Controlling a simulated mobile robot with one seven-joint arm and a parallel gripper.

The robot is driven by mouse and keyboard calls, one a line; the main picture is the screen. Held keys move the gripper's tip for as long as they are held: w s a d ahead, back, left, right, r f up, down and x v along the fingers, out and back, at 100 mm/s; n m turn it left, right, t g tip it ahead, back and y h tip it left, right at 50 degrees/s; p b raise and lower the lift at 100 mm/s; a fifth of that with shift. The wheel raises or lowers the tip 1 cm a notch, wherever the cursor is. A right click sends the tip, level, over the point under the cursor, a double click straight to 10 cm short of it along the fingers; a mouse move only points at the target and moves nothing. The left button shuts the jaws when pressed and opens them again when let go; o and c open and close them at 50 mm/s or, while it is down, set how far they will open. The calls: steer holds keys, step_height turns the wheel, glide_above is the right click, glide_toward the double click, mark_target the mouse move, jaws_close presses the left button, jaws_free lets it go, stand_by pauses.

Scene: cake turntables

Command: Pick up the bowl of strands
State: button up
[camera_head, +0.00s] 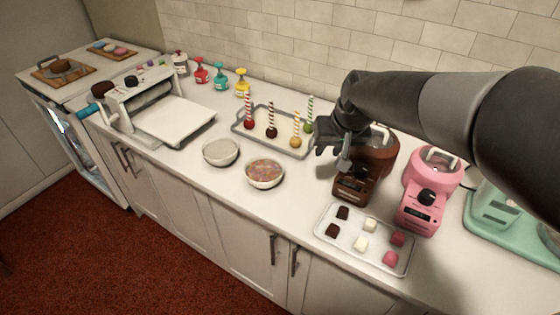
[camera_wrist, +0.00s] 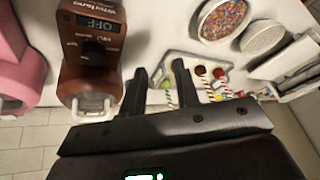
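A bowl of multicoloured strands (camera_head: 264,172) stands upright on the white counter, near its front edge. It also shows in the wrist view (camera_wrist: 222,18), at the top right. My gripper (camera_head: 333,152) is in the air to the right of the bowl, next to the brown machine, and apart from the bowl. In the wrist view, the two fingers of my gripper (camera_wrist: 159,75) are spread with a gap between them and nothing held.
A bowl with pale contents (camera_head: 220,153) stands just left of the strands. Behind is a tray of striped-stick treats (camera_head: 240,127). A brown machine (camera_head: 350,187), a pink machine (camera_head: 416,211) and a tray of small cubes (camera_head: 327,250) are to the right.

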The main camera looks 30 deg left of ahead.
steer(key=n+g, duration=0.1)
glide_toward(264, 174)
steer(key=w+d+r, duration=0.3)
steer(key=d+r, duration=0.1)
steer(key=d, duration=0.1)
steer(key=shift+y, duration=0.3)
steer(key=shift+x, duration=5.3)
steer(key=shift+w+d, duration=0.1)
steer(key=shift+d, duration=0.05)
steer(key=shift+c, duration=0.2)
jaws_close()
